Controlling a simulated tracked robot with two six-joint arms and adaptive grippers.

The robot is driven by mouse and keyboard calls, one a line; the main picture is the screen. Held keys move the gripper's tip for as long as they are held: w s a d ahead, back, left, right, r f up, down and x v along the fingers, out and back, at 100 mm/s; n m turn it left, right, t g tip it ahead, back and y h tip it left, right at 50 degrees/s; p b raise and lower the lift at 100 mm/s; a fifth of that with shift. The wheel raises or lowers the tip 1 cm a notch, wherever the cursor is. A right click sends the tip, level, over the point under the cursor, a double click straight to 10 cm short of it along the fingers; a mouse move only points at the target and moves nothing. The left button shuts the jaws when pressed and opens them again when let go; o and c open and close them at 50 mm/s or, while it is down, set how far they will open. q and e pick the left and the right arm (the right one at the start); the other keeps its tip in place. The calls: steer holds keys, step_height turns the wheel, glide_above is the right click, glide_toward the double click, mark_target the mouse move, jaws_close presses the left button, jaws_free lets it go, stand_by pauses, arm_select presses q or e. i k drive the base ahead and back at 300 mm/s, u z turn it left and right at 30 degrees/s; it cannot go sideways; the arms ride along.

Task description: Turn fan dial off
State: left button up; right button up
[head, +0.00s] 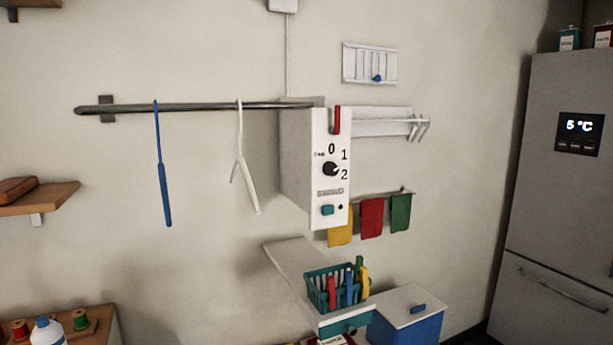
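The fan dial (330,169) is a small round black knob on the white front of a wall-mounted control box (322,190), near the middle of the head view. The marks 0, 1 and 2 are printed around it: 0 above, 1 at upper right, 2 at right. The knob seems turned toward the right side, near 2, but its pointer is too small to be sure. Neither of my grippers is in view, and nothing touches the dial.
A red part (337,119) sits above the dial and a teal button (327,210) below. A rail (200,106) with a blue hanger (160,165) and white hanger (242,165) runs left. A teal basket (318,290) stands below. A fridge (560,200) is at right.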

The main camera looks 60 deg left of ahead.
mark_target(329, 167)
steer(key=u, duration=0.3)
steer(key=i, duration=0.5)
steer(key=u, duration=0.85)
steer(key=i, duration=0.75)
steer(key=u, duration=0.3)
steer(key=k, duration=0.9)
steer(key=u, duration=0.2)
steer(key=i, duration=0.9)
steer(key=z, duration=0.1)
